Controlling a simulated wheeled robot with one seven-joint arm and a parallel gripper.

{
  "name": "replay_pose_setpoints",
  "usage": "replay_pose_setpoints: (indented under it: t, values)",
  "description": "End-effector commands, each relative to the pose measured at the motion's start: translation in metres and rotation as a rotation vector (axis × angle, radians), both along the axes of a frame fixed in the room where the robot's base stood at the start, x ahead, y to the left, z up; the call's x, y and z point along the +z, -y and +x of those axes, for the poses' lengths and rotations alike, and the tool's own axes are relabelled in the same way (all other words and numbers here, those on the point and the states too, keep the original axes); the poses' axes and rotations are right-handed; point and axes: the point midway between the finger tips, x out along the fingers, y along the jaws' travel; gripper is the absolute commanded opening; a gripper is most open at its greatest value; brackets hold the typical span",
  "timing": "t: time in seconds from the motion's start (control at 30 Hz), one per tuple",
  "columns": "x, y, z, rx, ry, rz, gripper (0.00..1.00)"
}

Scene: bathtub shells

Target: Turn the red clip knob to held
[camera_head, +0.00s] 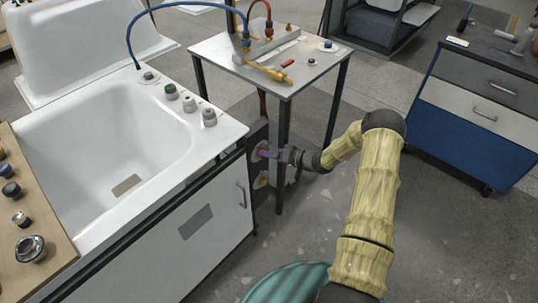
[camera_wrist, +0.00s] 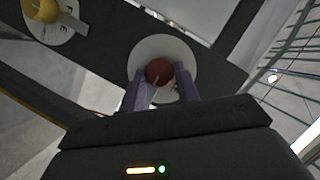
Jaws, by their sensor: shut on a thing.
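The red clip knob (camera_wrist: 159,72) sits on a round pale dial plate (camera_wrist: 178,50) in the wrist view. My gripper (camera_wrist: 160,92) has its two purple fingers on either side of the knob and is shut on it. A white pointer line shows on the knob's face. Any marks on its plate are too faint or covered to read. In the head view my gripper (camera_head: 266,153) reaches to the dark panel (camera_head: 258,140) at the end of the tub cabinet, and the knob is hidden there.
A yellow knob (camera_wrist: 42,9) on a white marked plate is at the upper left of the wrist view. In the head view, a metal table (camera_head: 225,60) with hoses and fittings stands behind my gripper; its dark leg (camera_head: 283,160) is close to my wrist. Open floor lies right.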

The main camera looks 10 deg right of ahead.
Motion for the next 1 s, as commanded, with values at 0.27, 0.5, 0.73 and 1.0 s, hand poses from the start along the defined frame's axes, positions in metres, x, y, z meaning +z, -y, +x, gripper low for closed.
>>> replay_pose_setpoints:
  t: [0.27,0.5,0.73,1.0]
  values:
    - [-0.0006,0.0013,0.0007,-0.003,-0.03,0.04,0.09]
    - [-0.0003,0.0013,0.0009,-0.004,-0.031,0.042,0.09]
    - [-0.0001,0.0011,0.0009,-0.003,-0.03,0.041,0.54]
    - [0.0001,0.001,0.0001,-0.001,-0.03,0.042,0.54]
